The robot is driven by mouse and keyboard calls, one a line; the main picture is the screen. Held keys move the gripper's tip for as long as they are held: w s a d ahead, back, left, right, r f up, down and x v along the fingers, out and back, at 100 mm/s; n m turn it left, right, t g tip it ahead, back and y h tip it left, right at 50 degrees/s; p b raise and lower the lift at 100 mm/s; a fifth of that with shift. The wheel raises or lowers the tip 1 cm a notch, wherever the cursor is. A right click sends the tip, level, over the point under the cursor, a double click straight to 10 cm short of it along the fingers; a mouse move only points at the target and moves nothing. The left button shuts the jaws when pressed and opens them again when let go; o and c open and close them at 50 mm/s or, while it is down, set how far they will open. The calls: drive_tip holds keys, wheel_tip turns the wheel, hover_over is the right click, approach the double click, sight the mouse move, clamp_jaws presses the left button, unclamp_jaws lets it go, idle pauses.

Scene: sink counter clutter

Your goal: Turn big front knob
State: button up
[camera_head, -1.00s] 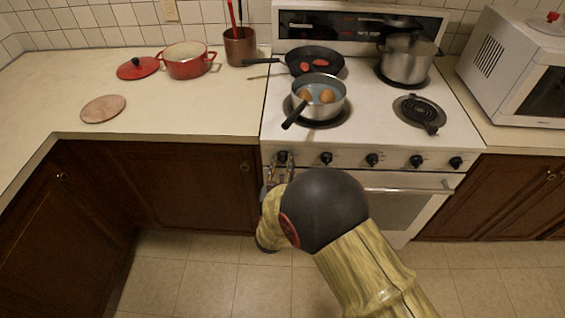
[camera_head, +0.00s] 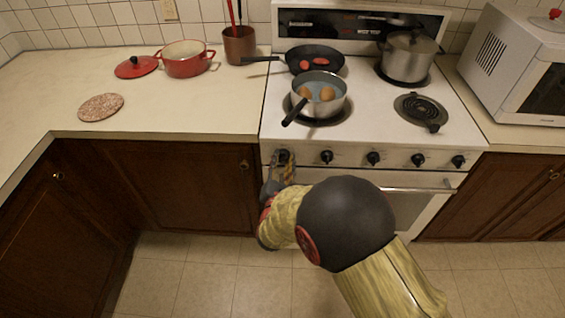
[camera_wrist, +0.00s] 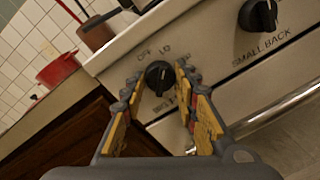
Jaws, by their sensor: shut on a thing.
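The knob at the left end of the stove's front panel (camera_head: 283,155) is black and round. In the wrist view this knob (camera_wrist: 158,77) sits between my fingertips, with "OFF" and "LO" printed above it and a partly hidden label below. My gripper (camera_head: 279,168) reaches up to it from below in the head view. In the wrist view my gripper (camera_wrist: 159,84) has one yellow-padded finger on each side of the knob and is shut on it. The exact contact is hard to see.
A neighbouring knob (camera_wrist: 258,15) is labelled "SMALL BACK". The oven door handle (camera_head: 420,190) runs below the panel. A saucepan with brown round items (camera_head: 320,97) stands on the front left burner, its handle (camera_head: 294,112) pointing forward. Behind it is a black skillet (camera_head: 315,58).

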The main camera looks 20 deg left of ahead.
drive_tip(key=shift+m, duration=0.5)
idle(0.3)
drive_tip(key=o, duration=1.2)
drive_tip(key=shift+c, duration=0.2)
